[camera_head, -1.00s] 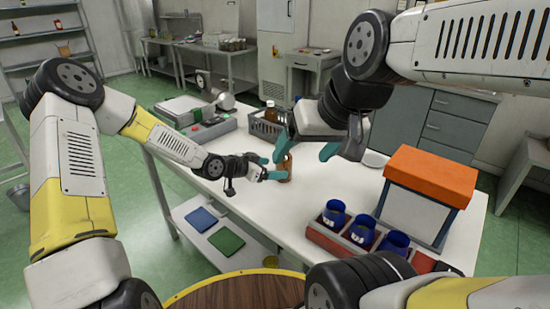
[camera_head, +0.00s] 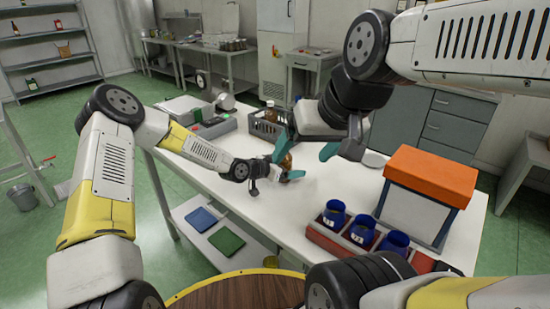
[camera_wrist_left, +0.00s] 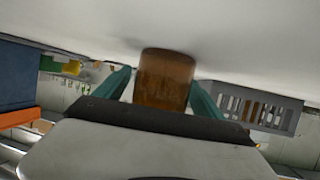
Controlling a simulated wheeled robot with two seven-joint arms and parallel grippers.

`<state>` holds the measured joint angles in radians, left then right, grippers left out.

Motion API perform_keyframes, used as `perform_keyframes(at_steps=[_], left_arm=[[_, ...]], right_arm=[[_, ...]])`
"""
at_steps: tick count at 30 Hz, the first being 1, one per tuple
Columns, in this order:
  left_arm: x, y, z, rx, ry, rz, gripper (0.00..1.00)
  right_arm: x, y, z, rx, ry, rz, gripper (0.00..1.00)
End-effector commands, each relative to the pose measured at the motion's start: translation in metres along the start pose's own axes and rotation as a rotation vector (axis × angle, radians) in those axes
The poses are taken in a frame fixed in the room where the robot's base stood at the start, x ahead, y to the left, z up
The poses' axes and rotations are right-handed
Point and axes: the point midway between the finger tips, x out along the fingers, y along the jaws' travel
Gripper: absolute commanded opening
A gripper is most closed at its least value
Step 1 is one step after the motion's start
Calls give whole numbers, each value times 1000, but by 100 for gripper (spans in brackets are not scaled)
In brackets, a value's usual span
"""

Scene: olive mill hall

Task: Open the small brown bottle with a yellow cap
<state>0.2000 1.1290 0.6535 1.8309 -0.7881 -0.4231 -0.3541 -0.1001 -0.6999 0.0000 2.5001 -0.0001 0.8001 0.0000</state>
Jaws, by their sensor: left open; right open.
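The small brown bottle (camera_head: 287,160) stands on the white table, partly hidden behind my grippers in the head view. It also shows in the left wrist view (camera_wrist_left: 165,78), between the two teal fingers. I cannot make out its yellow cap. My left gripper (camera_head: 283,168) is open, with its fingers on either side of the bottle; whether they touch it I cannot tell. My right gripper (camera_head: 305,150) is open and empty, above and just right of the bottle. One of its fingers overlaps the bottle in the head view.
A grey crate (camera_head: 262,128) holding another brown bottle (camera_head: 270,106) stands behind. A scale-like device (camera_head: 213,126) is at the back left. A red rack with blue jars (camera_head: 335,215) and an orange-lidded box (camera_head: 431,175) stand on the right. The table's middle front is clear.

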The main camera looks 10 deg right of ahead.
Motion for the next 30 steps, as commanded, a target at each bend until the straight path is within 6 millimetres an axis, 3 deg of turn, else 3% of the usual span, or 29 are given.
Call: perform_keyframes(at_steps=[2,14,23,30], left_arm=[[0,0,0,0,0,0,77],[0,0,0,0,0,0,0],[-1,0,-2,1,2,0,0],[-7,0,-17,2,3,-1,0]], right_arm=[[0,0,0,0,0,0,79],[0,0,0,0,0,0,79],[0,0,0,0,0,0,79],[0,0,0,0,0,0,79]])
